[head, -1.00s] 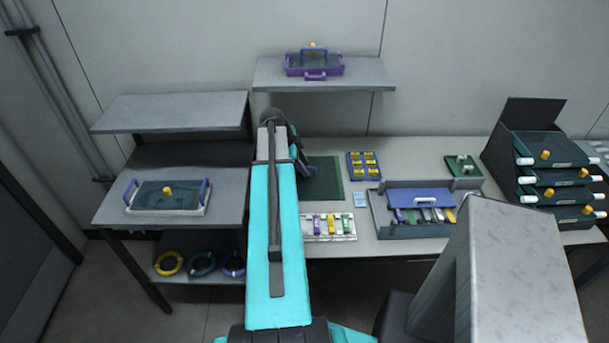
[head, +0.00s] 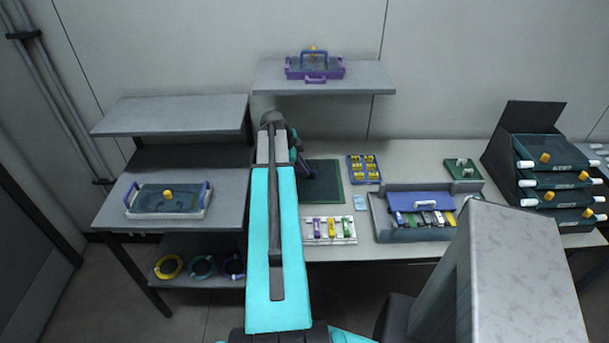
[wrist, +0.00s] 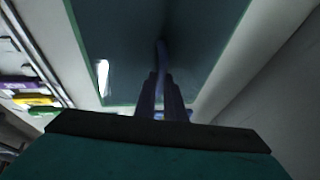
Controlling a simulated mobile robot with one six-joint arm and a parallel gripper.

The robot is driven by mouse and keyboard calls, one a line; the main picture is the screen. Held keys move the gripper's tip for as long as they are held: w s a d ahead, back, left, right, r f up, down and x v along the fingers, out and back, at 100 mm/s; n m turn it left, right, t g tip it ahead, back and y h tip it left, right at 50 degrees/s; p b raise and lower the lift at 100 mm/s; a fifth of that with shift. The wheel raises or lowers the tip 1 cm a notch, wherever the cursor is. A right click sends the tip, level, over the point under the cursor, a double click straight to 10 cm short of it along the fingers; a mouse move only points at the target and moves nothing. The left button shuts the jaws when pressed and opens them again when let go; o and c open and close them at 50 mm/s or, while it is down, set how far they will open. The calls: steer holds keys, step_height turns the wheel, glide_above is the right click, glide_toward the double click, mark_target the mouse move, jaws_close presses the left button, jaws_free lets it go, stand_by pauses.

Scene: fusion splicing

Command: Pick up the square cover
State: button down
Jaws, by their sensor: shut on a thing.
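A dark teal square panel with a green rim, which I take for the square cover (wrist: 205,45), fills the upper part of the wrist view. My gripper (wrist: 160,88) shows there as two dark blue fingers, closed on a thin dark blue upright part near the panel's middle.
A white tray of coloured clamps (head: 328,230) lies in front of the mat. A blue box of yellow pieces (head: 364,168), a grey bin with a blue lid (head: 412,234) and a drawer stack (head: 555,175) stand rightward. A lidded tray (head: 167,200) sits on the left shelf.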

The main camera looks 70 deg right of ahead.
steer(key=shift+r, duration=0.2)
steer(key=shift+r+b, duration=0.85)
steer(key=shift+r, duration=0.55)
steer(key=s+a+r+b, duration=0.1)
steer(key=s+a+b, duration=0.4)
steer(key=s+a, duration=0.4)
steer(key=shift+s+a+b, duration=0.2)
steer(key=shift+a+b, duration=0.2)
steer(key=shift+a, duration=0.25)
steer(key=shift+a+r+b, duration=0.1)
steer(key=shift+b, duration=0.3)
steer(key=s+a+b, duration=0.1)
steer(key=b, duration=0.3)
steer(key=shift+s+a+r, duration=0.1)
steer(key=shift+a+r, duration=0.05)
steer(key=shift+r, duration=0.05)
steer(key=shift+a+r, duration=0.1)
